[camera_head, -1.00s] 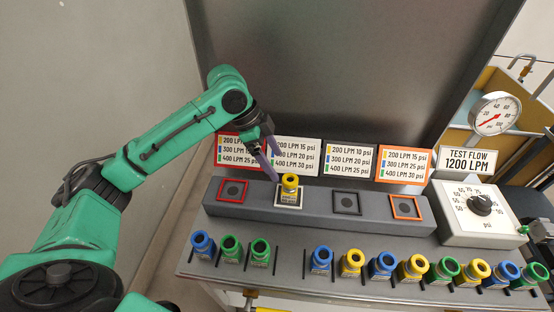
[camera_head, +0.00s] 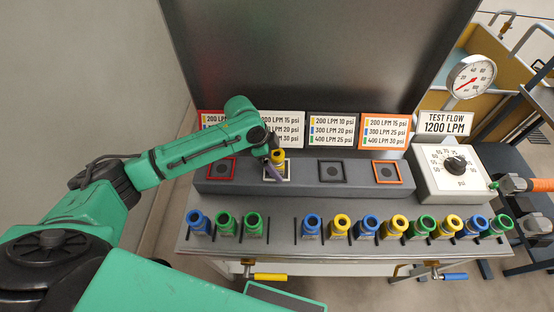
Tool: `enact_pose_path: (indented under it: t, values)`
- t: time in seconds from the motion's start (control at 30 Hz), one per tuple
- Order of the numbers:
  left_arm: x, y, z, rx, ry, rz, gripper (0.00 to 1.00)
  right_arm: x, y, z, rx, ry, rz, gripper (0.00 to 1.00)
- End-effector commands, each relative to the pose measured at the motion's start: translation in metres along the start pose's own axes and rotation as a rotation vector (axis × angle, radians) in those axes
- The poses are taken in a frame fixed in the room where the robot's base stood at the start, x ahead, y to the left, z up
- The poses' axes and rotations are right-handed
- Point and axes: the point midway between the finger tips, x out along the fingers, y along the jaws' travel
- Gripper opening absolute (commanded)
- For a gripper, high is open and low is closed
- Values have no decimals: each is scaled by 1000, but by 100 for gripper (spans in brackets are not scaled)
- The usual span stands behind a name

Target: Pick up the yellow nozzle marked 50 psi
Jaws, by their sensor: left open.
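A yellow nozzle (camera_head: 278,158) stands upright on the white-framed square of the grey raised block. The psi markings on the nozzles are too small to read. My right gripper is not in view.
The raised block (camera_head: 204,187) also has empty red, black and orange framed squares. Label signs (camera_head: 332,131) stand behind it. Blue and green nozzles (camera_head: 226,224) share the front row. A dial box (camera_head: 435,186) and a gauge (camera_head: 471,76) are at the right.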

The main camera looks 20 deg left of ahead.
Motion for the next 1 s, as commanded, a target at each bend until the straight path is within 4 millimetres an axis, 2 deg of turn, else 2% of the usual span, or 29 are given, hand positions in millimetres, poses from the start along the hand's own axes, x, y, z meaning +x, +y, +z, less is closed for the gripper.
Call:
enact_pose_path:
  t: [0.13,0.27,0.3,0.37,0.4,0.77,0.87,1.0]
  values:
    - [0,0,0,0,0,-1,92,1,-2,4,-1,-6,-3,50]
    - [0,0,0,0,0,-1,43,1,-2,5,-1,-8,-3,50]
    - [0,0,0,0,0,-1,28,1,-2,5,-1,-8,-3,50]
    - [0,0,0,0,0,-1,5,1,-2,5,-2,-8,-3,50]
    - [0,0,0,0,0,-1,0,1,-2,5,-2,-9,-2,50]
    - [-7,-1,-3,1,2,-3,0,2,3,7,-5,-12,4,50]
    - [-20,-2,-8,2,3,-5,0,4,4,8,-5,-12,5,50]
    - [-53,-2,-22,4,5,-8,0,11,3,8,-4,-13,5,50]
